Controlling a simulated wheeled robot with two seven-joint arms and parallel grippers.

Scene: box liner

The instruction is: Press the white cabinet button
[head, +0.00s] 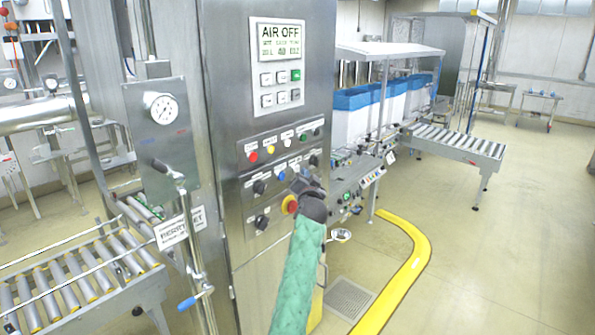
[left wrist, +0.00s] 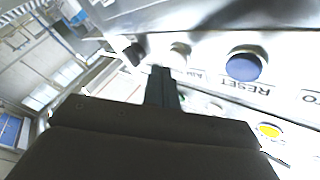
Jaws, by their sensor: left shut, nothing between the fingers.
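The steel cabinet (head: 225,110) stands in the middle of the head view, with rows of coloured buttons and knobs on its front. A white button (head: 286,142) is in the upper row, between yellow and black ones. In the left wrist view a pale round button (left wrist: 180,50) sits beside the blue button (left wrist: 243,66) labelled RESET, and a pale one (left wrist: 215,107) shows near the yellow button (left wrist: 268,131). My left gripper (head: 302,177) is shut and empty, in front of the lower rows. Its closed fingers (left wrist: 162,85) point at the panel; contact cannot be told. My right gripper is not in view.
A red stop button on yellow (head: 289,204) is just left of my gripper. A display (head: 280,42) and keypad are above. A pipe with a gauge (head: 158,108) stands left. A yellow floor rail (head: 405,270) curves right, with open floor beyond.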

